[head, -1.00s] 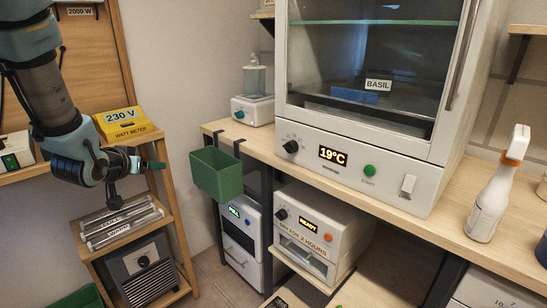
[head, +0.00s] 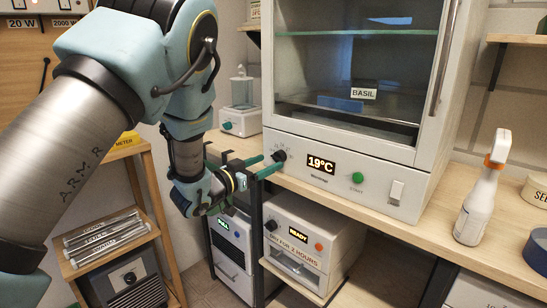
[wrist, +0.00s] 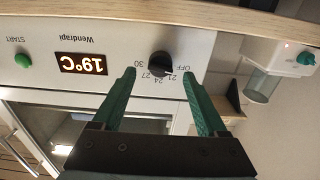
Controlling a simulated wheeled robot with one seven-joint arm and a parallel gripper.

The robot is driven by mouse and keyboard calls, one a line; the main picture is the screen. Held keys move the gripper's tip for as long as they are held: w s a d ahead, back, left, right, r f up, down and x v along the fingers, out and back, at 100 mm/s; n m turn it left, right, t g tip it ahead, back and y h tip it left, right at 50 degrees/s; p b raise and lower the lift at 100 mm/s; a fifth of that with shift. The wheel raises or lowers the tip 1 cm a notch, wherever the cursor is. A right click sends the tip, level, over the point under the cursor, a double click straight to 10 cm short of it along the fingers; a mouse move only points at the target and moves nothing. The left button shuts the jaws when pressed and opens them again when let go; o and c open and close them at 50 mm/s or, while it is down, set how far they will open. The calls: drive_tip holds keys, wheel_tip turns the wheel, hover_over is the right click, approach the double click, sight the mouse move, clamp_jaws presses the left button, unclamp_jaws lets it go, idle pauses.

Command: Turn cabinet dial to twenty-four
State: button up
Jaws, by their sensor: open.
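The white cabinet (head: 340,195) has a black dial (head: 278,156) at the left of its front panel. In the wrist view, upside down, the dial (wrist: 160,64) has marks OFF, 21, 24, 27 and 30 around it. Its exact pointer direction is hard to make out. The display (head: 321,164) reads 19°C. My gripper (head: 270,165) is open at the dial, its green fingers pointing at the panel. In the wrist view the fingertips (wrist: 159,75) stand to either side of the dial, with gaps showing. I cannot tell whether they reach its depth.
A green START button (head: 357,177) and a white switch (head: 396,192) sit further right on the panel. A small white device with a green knob (head: 240,120) stands left of the cabinet. A spray bottle (head: 478,200) stands right. A white oven (head: 300,235) is below the worktop.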

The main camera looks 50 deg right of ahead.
sight(275, 159)
drive_tip(key=shift+s+d, duration=0.1)
drive_tip(key=shift+d, duration=1.7)
clamp_jaws()
